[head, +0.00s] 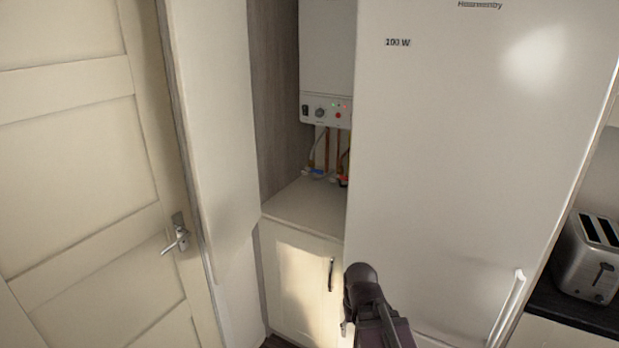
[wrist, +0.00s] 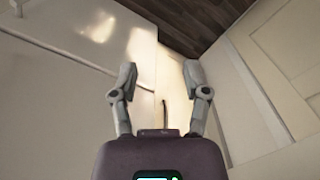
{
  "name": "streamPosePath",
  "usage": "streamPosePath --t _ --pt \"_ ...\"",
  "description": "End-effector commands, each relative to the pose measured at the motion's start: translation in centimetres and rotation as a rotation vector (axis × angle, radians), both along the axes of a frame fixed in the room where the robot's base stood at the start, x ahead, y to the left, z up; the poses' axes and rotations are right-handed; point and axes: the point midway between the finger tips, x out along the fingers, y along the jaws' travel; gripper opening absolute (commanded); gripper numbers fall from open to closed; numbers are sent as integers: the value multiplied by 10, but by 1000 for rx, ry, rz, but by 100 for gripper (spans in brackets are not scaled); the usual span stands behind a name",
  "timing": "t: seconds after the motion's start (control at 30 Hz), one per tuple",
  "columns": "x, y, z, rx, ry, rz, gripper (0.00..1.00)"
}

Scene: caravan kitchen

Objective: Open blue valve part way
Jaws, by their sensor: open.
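The blue valve (head: 317,172) is a small blue spot in the head view, at the foot of the pipes under the white boiler (head: 325,112), in the alcove above a low cabinet. How far it is turned is too small to tell. My gripper (wrist: 161,82) shows in the wrist view with its two fingers apart and nothing between them. In the head view my dark arm is at the bottom centre, in front of the tall white fridge and lower than the valve. The valve does not show in the wrist view.
The tall fridge (head: 470,140) borders the alcove on the right, and a white panel (head: 212,150) on the left. The low cabinet (head: 300,280) has a dark handle. A panelled door (head: 80,180) is far left, a toaster (head: 590,257) far right. The cabinet top (head: 305,207) looks clear in front.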

Motion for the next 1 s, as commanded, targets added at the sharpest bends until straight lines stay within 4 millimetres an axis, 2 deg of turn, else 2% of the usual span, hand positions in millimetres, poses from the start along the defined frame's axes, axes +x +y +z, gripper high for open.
streamPosePath --t 0.5,0.67,0.87,1.0 --pt "0 0 0 0 0 0 60" --pt "6 -2 -2 -19 -10 4 60" --pt "33 -20 -8 -126 -56 24 60" --pt "67 -31 -12 -264 -121 61 60"
